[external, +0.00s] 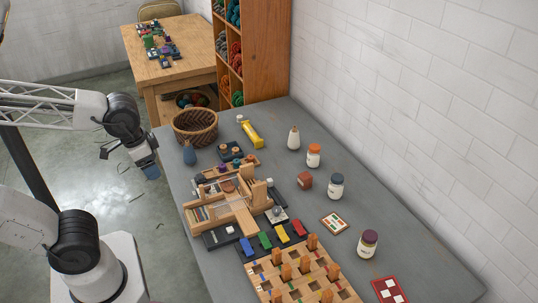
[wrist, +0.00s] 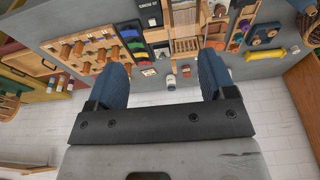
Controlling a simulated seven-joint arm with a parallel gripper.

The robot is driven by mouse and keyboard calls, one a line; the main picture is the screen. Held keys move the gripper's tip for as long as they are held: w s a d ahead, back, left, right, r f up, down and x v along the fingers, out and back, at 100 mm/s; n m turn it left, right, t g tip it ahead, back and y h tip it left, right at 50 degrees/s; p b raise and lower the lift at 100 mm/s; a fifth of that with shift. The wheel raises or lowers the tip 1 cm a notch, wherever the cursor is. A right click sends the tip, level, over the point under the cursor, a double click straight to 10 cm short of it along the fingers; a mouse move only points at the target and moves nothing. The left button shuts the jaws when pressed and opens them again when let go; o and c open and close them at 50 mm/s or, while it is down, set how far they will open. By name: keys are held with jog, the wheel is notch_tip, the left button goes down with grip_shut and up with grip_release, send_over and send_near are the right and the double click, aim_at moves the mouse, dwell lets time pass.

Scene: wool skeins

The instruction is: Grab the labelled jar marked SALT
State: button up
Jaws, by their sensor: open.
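Three labelled jars stand on the grey table in the external view: one with an orange lid (external: 313,156), one with a dark grey lid (external: 336,186) and one with a purple lid (external: 368,244). Their lettering is too small to read, so I cannot tell which is SALT. My gripper (external: 151,170) is off the table's left edge, well apart from the jars. In the wrist view my gripper (wrist: 163,85) has its two blue fingers spread with nothing held. A small pale jar (wrist: 171,83) shows far beyond, between the fingers; its label is unreadable.
A reddish-brown pot (external: 306,181), a white bottle (external: 294,138) and a patterned card (external: 333,222) lie around the jars. A wooden loom (external: 235,205), pegged board (external: 300,275), basket (external: 195,126) and yellow tube (external: 250,133) occupy the table. A white brick wall borders the right side.

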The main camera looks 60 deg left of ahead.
jog(key=shift+o, duration=0.8)
jog(key=t+y, duration=0.1)
jog(key=t, duration=0.7)
send_over(310, 148)
jog(key=s+d, duration=0.4)
jog(key=s, duration=1)
notch_tip(310, 148, down, 14)
jog(key=w+a+f+t, duration=0.1)
jog(key=w+f, duration=0.2)
jog(key=w+a+f+t, duration=0.1)
jog(key=w+f, duration=0.2)
jog(key=w+a+f+t, duration=0.1)
jog(key=w+a+f, duration=0.1)
jog(key=w+f, duration=0.1)
jog(key=shift+w+f+n, duration=0.1)
jog(key=shift+f+n, duration=0.2)
jog(key=shift+f, duration=0.15)
